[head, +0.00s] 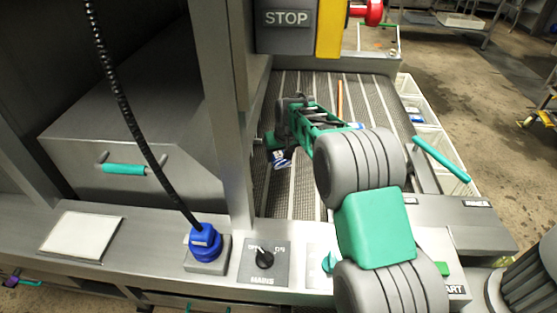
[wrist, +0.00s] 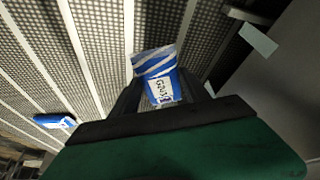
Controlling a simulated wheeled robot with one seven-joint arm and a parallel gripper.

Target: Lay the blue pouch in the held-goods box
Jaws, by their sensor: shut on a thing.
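A blue and white pouch (wrist: 155,65) with a printed label is between the two dark fingers of my gripper (wrist: 160,90) in the wrist view. My gripper is shut on it. In the head view this pouch (head: 281,159) shows below my gripper (head: 272,142), over the slatted mesh bed. I cannot tell whether it touches the bed. A second blue and white pouch (wrist: 54,121) lies on the bed at the left of the wrist view. White bins (head: 444,152) stand along the bed's right side in the head view; I cannot tell which one is the held-goods box.
A grey upright post (head: 222,100) and a STOP panel (head: 286,18) stand close to my arm. A control ledge with a dial (head: 264,258) and a blue plug (head: 205,240) runs along the front. A green-handled lever (head: 441,158) sticks out near the bins.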

